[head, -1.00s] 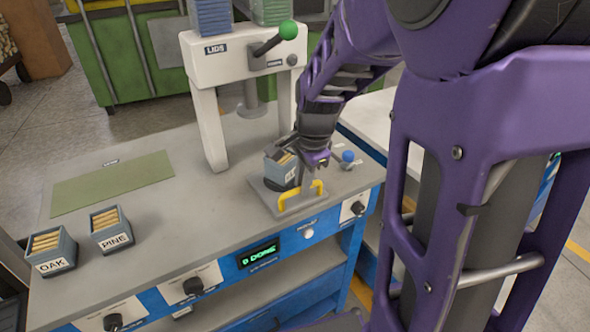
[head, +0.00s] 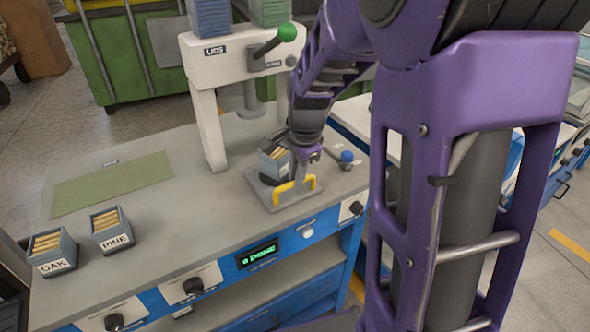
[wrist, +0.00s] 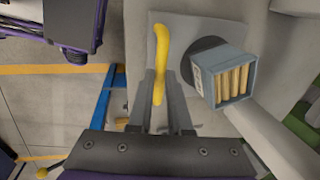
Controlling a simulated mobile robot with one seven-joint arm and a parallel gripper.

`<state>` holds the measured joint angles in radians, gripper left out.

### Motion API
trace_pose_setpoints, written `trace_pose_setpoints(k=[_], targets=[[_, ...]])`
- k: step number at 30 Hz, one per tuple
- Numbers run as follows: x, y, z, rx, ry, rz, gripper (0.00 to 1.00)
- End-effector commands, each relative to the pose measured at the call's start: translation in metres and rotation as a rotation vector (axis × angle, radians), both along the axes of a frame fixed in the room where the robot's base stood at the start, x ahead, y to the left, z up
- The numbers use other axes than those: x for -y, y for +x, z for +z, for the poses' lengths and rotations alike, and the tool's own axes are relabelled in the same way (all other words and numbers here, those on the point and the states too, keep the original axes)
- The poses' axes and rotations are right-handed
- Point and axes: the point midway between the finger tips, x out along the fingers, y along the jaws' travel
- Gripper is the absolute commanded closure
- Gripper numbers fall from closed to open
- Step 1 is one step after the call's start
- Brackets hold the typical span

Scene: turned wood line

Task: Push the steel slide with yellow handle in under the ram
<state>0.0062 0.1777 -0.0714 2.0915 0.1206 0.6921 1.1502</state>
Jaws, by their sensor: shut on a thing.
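The steel slide (head: 260,190) lies flat on the bench at the front of the press. Its yellow handle (head: 293,189) is on the near edge. A blue-grey box of wooden sticks (head: 272,164) stands upright on the slide, on a dark round seat. The ram (head: 251,108) hangs from the white press, behind and left of the box, not over it. My gripper (head: 308,160) reaches down at the handle. In the wrist view its fingers (wrist: 160,92) are shut around the yellow handle (wrist: 161,45), and the box (wrist: 225,78) is to the right.
The white press (head: 212,125) has a green-knobbed lever (head: 287,32). A blue knob (head: 347,157) is just right of the slide. Boxes labelled OAK (head: 52,252) and PINE (head: 111,230) stand at the left, near a green mat (head: 110,183). The bench middle is clear.

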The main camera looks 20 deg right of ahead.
Motion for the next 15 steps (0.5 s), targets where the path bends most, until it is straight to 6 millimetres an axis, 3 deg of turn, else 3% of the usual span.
trace_pose_setpoints(k=[6,15], targets=[[-0.010,0.041,0.003,0.002,-0.002,0.001,1.00],[-0.014,0.055,0.001,0.005,-0.002,-0.002,1.00]])
